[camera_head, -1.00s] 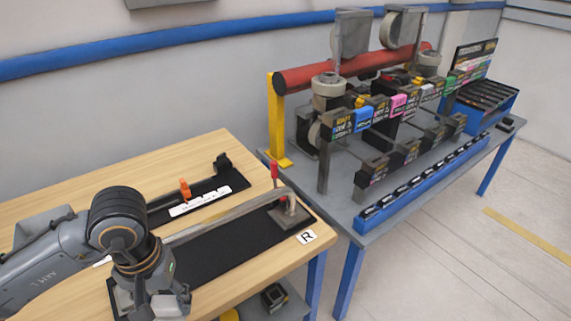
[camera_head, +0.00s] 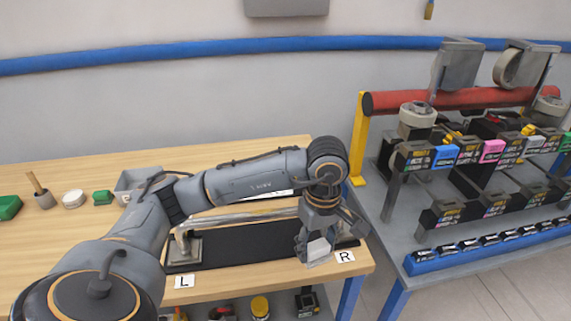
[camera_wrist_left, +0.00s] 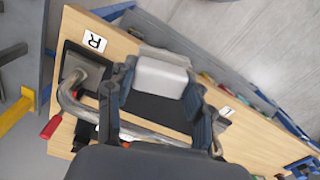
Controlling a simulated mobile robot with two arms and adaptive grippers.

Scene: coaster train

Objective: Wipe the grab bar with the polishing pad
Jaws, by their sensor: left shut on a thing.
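The grab bar (camera_head: 250,215) is a bare metal rail on a black mat (camera_head: 245,245), with a square foot (camera_head: 185,252) at its L end. My left arm reaches across it from the left. My left gripper (camera_head: 318,248) points down near the R end, shut on a pale grey block, the polishing pad (camera_head: 318,252). The wrist view shows the pad (camera_wrist_left: 161,78) between the fingers, over the mat, beside the bar (camera_wrist_left: 108,122) and its R-end foot (camera_wrist_left: 88,72). I cannot tell whether the pad touches the bar. My right gripper is out of view.
L (camera_head: 184,281) and R (camera_head: 344,256) labels lie on the wooden table (camera_head: 90,235). A grey box (camera_head: 132,183) and small green and white items stand at left. A rack of coloured blocks (camera_head: 490,150) stands on the grey table to the right.

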